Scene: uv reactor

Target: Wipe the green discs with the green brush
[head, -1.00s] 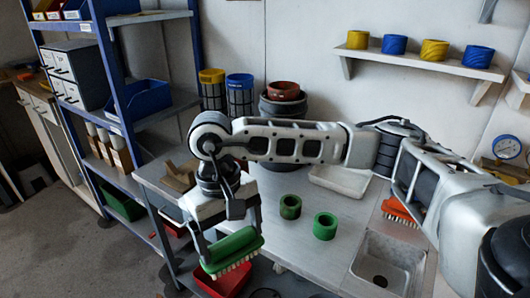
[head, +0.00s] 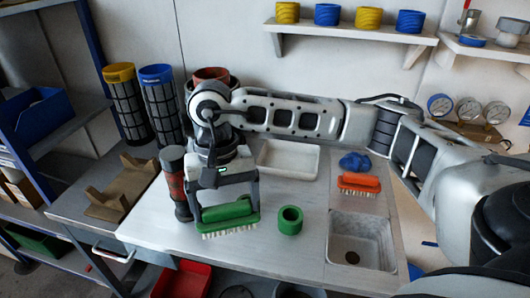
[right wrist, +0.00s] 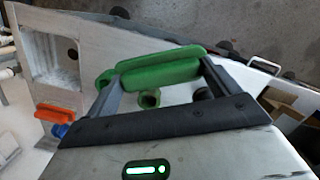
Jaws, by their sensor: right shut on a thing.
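My right gripper (head: 226,200) is shut on the green brush (head: 232,213) and holds it level, with its pale bristles down, over the left part of the bench. The brush also shows between the fingers in the right wrist view (right wrist: 160,73). One green disc (head: 290,220), a thick ring with a dark hole, stands on the bench just right of the brush. It also shows below the brush in the right wrist view (right wrist: 149,98). A darker disc (right wrist: 201,94) is partly visible there; in the head view the gripper and brush hide it. My left gripper is out of view.
A dark red-and-black cylinder (head: 174,182) stands close left of the gripper. A wooden rack (head: 122,190) is farther left. Bench between disc and sink is clear.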

